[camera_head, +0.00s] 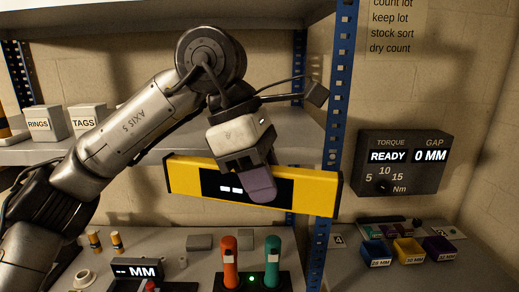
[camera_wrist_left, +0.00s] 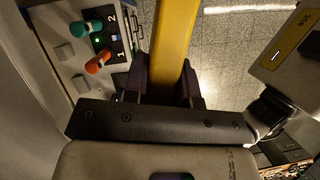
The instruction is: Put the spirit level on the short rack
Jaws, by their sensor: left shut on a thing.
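The spirit level is a long yellow bar (camera_head: 312,192) with dark ends and a dark display in its middle. My left gripper (camera_head: 258,184) is shut on it near the middle and holds it in the air above the bench, tilted slightly down to the right. In the left wrist view the yellow bar (camera_wrist_left: 168,45) runs between the dark fingers (camera_wrist_left: 170,88). A rack with blue perforated posts (camera_head: 340,110) and a grey shelf (camera_head: 290,150) stands behind the arm. I cannot tell which part is the short rack. My right gripper is not in view.
Boxes marked RINGS (camera_head: 44,123) and TAGS (camera_head: 87,118) stand on the shelf at left. Orange (camera_head: 229,265) and teal (camera_head: 273,265) handles stand upright on the bench below the level. Small bins (camera_head: 408,250) and a torque display (camera_head: 404,162) are at right.

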